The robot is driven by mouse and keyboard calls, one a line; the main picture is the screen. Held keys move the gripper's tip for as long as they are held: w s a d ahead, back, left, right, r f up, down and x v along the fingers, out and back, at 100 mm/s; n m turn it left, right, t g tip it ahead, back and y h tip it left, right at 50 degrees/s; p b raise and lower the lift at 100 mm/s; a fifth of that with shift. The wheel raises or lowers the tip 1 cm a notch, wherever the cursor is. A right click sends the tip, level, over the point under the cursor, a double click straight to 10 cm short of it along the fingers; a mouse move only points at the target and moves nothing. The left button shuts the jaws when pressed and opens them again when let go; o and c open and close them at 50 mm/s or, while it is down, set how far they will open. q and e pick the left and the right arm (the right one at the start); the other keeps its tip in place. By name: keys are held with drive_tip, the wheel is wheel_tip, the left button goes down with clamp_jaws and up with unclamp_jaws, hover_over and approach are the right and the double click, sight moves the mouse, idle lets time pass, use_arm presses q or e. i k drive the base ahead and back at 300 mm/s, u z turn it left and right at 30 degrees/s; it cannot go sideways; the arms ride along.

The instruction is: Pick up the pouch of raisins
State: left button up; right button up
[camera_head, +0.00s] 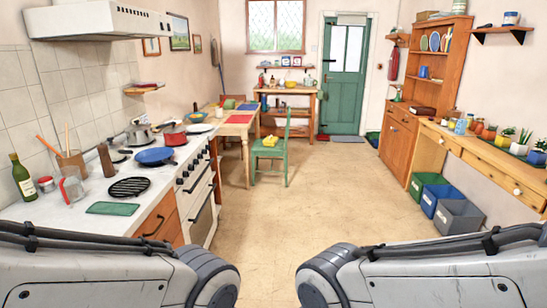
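I cannot make out a pouch of raisins in the head view; small items on the far shelves and tables are too small to identify. Parts of my two arms show at the lower left and lower right. Neither gripper is in view, so I cannot see whether they are open or what they hold.
A counter with a stove (196,177) runs along the left. A dining table (237,130) and green chair (272,145) stand ahead. A wooden sideboard (476,152) with jars and plants and several bins (459,215) line the right. The middle floor (335,190) is clear to the green door (343,90).

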sight(296, 60)
drive_tip(key=z, duration=0.05)
drive_tip(key=i, duration=1.85)
drive_tip(key=z, duration=0.4)
drive_tip(key=i, duration=10.1)
drive_tip(key=u, duration=0.55)
